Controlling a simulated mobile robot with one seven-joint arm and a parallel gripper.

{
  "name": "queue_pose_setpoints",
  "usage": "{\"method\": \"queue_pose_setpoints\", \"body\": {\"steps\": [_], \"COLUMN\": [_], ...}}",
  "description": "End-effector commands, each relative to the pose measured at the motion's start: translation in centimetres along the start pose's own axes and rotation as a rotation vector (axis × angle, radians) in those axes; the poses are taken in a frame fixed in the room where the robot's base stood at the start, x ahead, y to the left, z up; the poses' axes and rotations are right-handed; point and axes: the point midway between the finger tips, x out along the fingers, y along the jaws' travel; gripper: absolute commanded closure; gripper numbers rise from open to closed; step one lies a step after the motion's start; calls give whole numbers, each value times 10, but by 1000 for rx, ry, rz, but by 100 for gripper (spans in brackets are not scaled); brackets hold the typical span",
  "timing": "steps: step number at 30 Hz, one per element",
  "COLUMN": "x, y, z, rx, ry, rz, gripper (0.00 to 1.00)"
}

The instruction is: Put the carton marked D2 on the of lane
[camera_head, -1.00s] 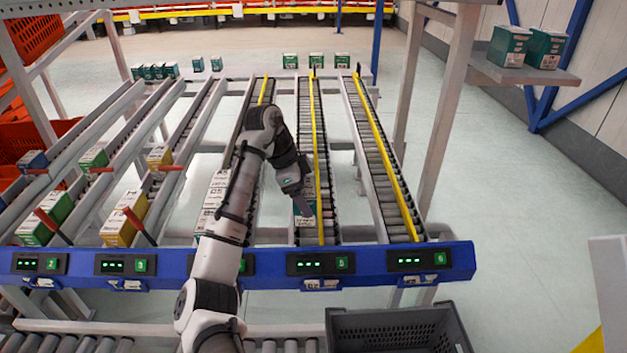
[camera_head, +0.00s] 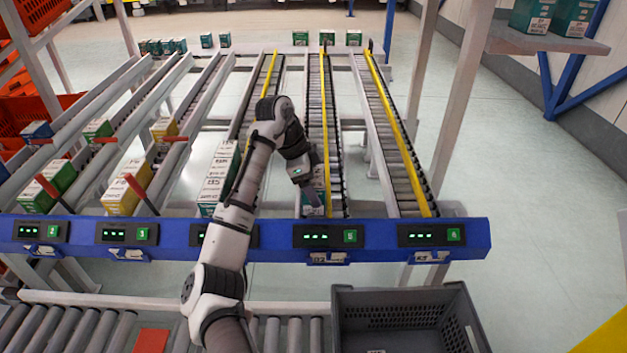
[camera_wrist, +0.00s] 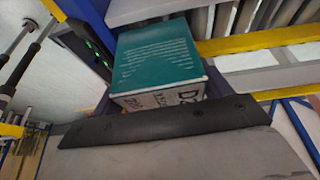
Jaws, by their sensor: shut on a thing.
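A teal and white carton (camera_head: 309,205) is at the front end of the lane behind the display marked 5. My gripper (camera_head: 312,190) reaches down onto it from above and is shut on it. In the wrist view the carton (camera_wrist: 160,55) shows a teal face with pale print and a white side with a "D"; the rest of its mark is partly hidden. Dark finger parts show at both sides of it. In the head view, my gripper hides part of the carton, and I cannot tell whether it touches the rollers.
A blue front rail (camera_head: 275,240) with displays runs across the lanes. The rightmost lane (camera_head: 395,150) is empty. A grey crate (camera_head: 405,300) stands in front, beside a roller conveyor (camera_head: 60,325).

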Motion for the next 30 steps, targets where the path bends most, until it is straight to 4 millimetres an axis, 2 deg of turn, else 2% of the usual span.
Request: {"method": "queue_pose_setpoints", "body": {"steps": [5, 29, 30], "x": [7, 7, 7], "y": [0, 0, 0], "z": [3, 3, 3], "rx": [1, 0, 0], "ry": [1, 0, 0], "rz": [-1, -1, -1], "gripper": [52, 52, 19]}}
